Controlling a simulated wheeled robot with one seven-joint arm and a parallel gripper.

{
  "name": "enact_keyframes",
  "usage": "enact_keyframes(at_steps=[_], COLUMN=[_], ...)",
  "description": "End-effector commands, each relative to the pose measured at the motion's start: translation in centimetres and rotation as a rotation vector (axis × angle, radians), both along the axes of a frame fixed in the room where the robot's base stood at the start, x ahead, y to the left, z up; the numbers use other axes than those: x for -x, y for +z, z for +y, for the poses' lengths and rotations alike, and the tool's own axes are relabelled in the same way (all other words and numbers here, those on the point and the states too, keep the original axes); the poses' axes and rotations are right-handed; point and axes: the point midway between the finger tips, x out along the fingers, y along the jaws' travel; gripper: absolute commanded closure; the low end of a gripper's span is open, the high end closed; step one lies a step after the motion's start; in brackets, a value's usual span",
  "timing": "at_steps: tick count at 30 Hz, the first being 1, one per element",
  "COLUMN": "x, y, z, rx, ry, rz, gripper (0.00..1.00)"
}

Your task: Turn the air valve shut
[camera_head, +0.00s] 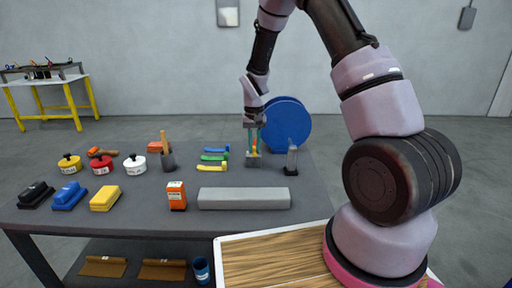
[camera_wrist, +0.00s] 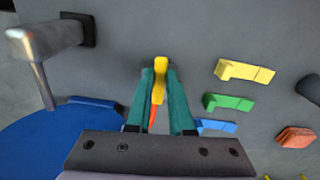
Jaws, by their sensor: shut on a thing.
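A small upright yellow and orange-red handle (camera_wrist: 160,68), which I take to be the air valve's, stands between my fingers in the wrist view. In the head view its orange part (camera_head: 254,147) shows above a grey block (camera_head: 254,162) on the table. My gripper (camera_head: 254,150) comes down over it from above, its teal fingers (camera_wrist: 157,85) on either side and shut on it. The valve's body under the fingers is mostly hidden, and I cannot tell the handle's turn angle.
A grey post (camera_head: 292,158) stands close on the right, a large blue disc (camera_head: 287,125) behind. Yellow, green and blue handles (camera_head: 213,157) lie to the left. A long grey bar (camera_head: 244,198) lies in front. Bare table lies between valve and bar.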

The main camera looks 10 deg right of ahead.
Motion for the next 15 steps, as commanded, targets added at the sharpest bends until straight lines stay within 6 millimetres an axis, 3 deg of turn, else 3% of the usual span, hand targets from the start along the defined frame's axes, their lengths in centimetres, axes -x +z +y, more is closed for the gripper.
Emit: enact_keyframes(at_steps=[15], x=[-0.16], y=[0.06], z=[0.3], rx=[-0.001], ry=[-0.09], rz=[-0.002], gripper=[1.0])
